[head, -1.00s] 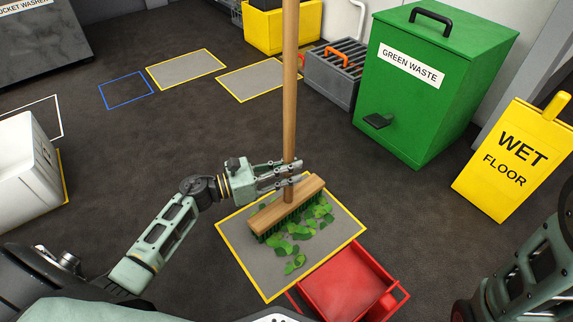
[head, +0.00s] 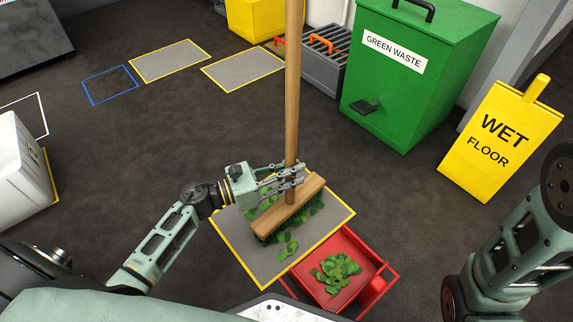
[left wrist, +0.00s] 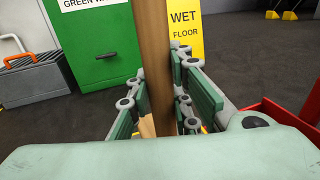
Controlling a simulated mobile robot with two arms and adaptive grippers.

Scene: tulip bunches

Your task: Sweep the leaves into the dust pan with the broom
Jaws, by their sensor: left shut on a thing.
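My left gripper (head: 290,177) is shut on the wooden handle of the broom (head: 292,80), low down near its head. The handle also stands between the fingers in the left wrist view (left wrist: 154,60). The broom head (head: 288,208) rests on the grey mat with a yellow border (head: 228,245). Some green leaves (head: 288,246) lie on the mat around the head, partly hidden by it. A pile of leaves (head: 337,268) lies in the red dust pan (head: 358,256), at the mat's near right edge. My right arm shows at the right, but its gripper is out of view.
A green waste bin (head: 400,100) stands at the back, with a grey crate (head: 324,65) to its left. A yellow wet floor sign (head: 500,145) is at the right. A white bin (head: 20,165) is at the left. The dark floor left of the mat is clear.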

